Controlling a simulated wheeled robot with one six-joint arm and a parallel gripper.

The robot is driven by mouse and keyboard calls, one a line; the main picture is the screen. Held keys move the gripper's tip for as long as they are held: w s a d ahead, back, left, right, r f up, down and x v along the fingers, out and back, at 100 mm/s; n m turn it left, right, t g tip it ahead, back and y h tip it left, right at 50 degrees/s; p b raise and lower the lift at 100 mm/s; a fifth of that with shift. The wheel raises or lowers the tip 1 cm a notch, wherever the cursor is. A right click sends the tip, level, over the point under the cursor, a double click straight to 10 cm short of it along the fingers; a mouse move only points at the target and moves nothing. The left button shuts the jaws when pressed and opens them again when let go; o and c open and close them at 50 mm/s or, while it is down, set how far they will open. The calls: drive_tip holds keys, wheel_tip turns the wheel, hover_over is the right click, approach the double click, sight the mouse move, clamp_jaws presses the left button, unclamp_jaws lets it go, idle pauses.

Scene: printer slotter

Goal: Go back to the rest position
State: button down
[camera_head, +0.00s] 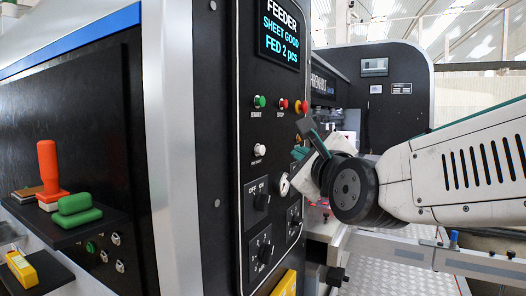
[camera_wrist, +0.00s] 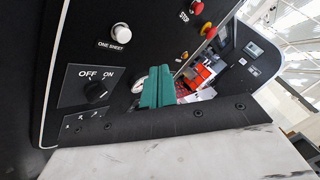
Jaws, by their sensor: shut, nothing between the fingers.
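My arm reaches in from the right in the head view, and my gripper (camera_head: 299,154) is in front of the black feeder panel (camera_head: 226,130). Its teal fingers are pressed together in the wrist view (camera_wrist: 158,86), with nothing between them. They lie in front of a round gauge (camera_head: 283,185) and beside the OFF/ON knob (camera_wrist: 96,91). Whether they touch the panel is hard to tell. The white ONE SHEET button (camera_wrist: 120,33) is up and left of the fingers. The feeder screen (camera_head: 280,32) reads "SHEET GOOD, FED 2 pcs".
A green START button (camera_head: 259,101), a red STOP button (camera_head: 282,104) and a red emergency button (camera_head: 301,106) sit on the panel. At left, a shelf (camera_head: 75,232) holds an orange-handled tool (camera_head: 48,172) and a green block (camera_head: 76,210). A rail (camera_head: 480,265) runs below my arm.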

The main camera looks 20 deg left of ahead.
idle(0.6)
drive_tip(key=s+d+f+n+g+h, duration=0.2)
drive_tip(key=s+d+f+n+g, duration=0.15)
drive_tip(key=f+n, duration=0.4)
drive_tip(key=s+d+f+n+g+h, duration=0.2)
drive_tip(key=d+f+n+g+h, duration=0.15)
drive_tip(key=d+f+n, duration=0.35)
drive_tip(key=s+d+f+n+g+h, duration=0.1)
drive_tip(key=s+d+f+g+h, duration=0.1)
drive_tip(key=s+d, duration=0.4)
drive_tip(key=s+d+f+n+g+h, duration=0.1)
drive_tip(key=s+d+f, duration=0.3)
drive_tip(key=d, duration=1.1)
drive_tip(key=s+d+f+n+g+h, duration=0.1)
drive_tip(key=s+d+f+g+h, duration=0.2)
drive_tip(key=s+d, duration=0.6)
drive_tip(key=shift+s+d+n, duration=0.2)
drive_tip(key=shift+d+n, duration=0.15)
drive_tip(key=shift+d, duration=0.85)
drive_tip(key=shift+h, duration=0.25)
